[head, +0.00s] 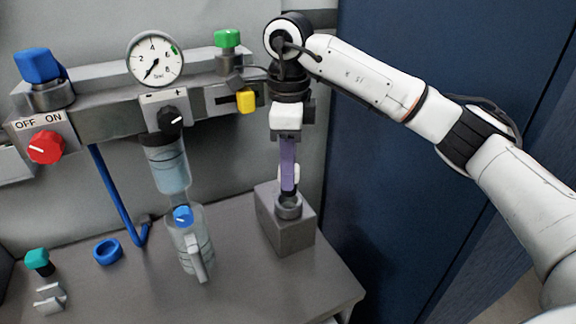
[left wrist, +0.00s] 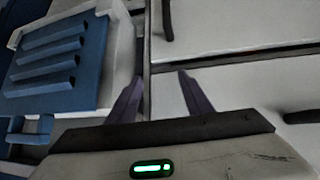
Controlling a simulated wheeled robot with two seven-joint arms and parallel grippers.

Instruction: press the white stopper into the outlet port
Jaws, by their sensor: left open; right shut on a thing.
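My right gripper (head: 288,185) points straight down over a grey block (head: 288,233) on the bench, its purple fingers shut on the white stopper (head: 295,180). Only a little of the stopper shows beside the fingers. A round grey collar (head: 289,210) on top of the block is just below the fingertips. I cannot tell whether the stopper touches the collar or sits inside it. No label marks the outlet port, so I cannot tell for sure whether this collar is it. My left gripper (left wrist: 161,92) is open and empty in the left wrist view; the head view does not show it.
Above the bench (head: 240,290) runs a manifold with a gauge (head: 155,59), a red knob (head: 46,147) and a yellow slider (head: 246,101). A clear jug (head: 193,248), a blue ring (head: 107,252) and a teal-topped part (head: 38,260) stand left. A dark blue panel (head: 400,210) is right.

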